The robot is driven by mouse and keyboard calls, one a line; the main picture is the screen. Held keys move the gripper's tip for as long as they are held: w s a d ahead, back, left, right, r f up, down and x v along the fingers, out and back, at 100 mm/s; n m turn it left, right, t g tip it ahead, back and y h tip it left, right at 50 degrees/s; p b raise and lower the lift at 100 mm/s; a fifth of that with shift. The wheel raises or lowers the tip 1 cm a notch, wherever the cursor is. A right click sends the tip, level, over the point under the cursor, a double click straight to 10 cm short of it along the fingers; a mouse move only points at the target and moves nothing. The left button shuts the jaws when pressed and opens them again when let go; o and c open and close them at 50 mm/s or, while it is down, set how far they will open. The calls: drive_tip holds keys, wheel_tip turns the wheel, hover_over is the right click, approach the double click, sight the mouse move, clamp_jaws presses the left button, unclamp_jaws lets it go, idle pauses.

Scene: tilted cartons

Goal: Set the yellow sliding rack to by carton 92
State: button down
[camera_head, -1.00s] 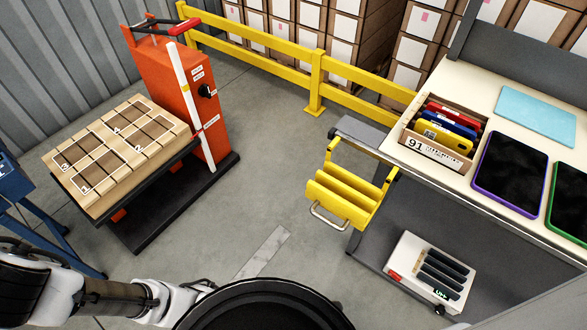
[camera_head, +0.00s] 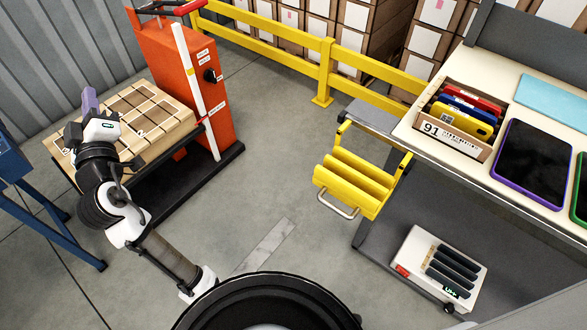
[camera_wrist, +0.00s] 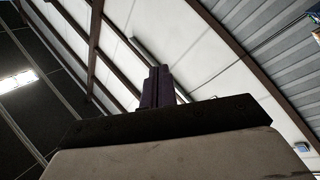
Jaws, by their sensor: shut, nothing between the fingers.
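The yellow sliding rack (camera_head: 352,184) hangs at the left end of the bench, with slanted yellow slots and a metal handle at its front. It looks empty. A carton marked 91 (camera_head: 456,141) stands on the bench just right of the rack and holds red, blue and yellow items. I see no carton marked 92. My gripper (camera_head: 90,101) points up at the left of the head view, in front of the pallet of boxes and far from the rack. Its purple fingers are shut and empty. In the wrist view the fingers (camera_wrist: 157,88) point toward the roof.
An orange lift truck (camera_head: 176,75) bears wooden boxes (camera_head: 165,115) at the left. A yellow rail (camera_head: 325,72) runs behind. A purple-edged tablet (camera_head: 534,163) lies on the bench. A white device (camera_head: 433,265) sits low under the bench. The floor between lift and bench is clear.

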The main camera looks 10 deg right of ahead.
drive_tip(key=w+d+f+m+g+h+b, duration=0.1)
drive_tip(key=w+d+f+g+h, duration=0.1)
drive_tip(key=d+f+h, duration=0.45)
drive_tip(key=w+d+f+m+g+h+b, duration=0.1)
drive_tip(key=w+d+f+g+h, duration=0.2)
drive_tip(key=d+f, duration=0.6)
drive_tip(key=s+d+f+m+g+h+b, duration=0.1)
drive_tip(key=s+d+f+g+h, duration=0.3)
drive_tip(key=d, duration=0.4)
drive_tip(key=s+d+f+m+g+h, duration=0.2)
drive_tip(key=s+d+f+g+h, duration=0.2)
drive_tip(key=d+f, duration=0.4)
drive_tip(key=shift+s+f+m+g+h+b, duration=0.15)
drive_tip(key=shift+s+m+g+h+b, duration=0.2)
drive_tip(key=shift+s+h, duration=0.65)
drive_tip(key=shift+w, duration=0.2)
drive_tip(key=d+p, duration=0.2)
drive_tip(key=d, duration=0.9)
drive_tip(key=shift+w+d+p, duration=0.2)
drive_tip(key=shift+w+p, duration=0.2)
drive_tip(key=shift+w, duration=0.05)
drive_tip(key=shift+d, duration=0.1)
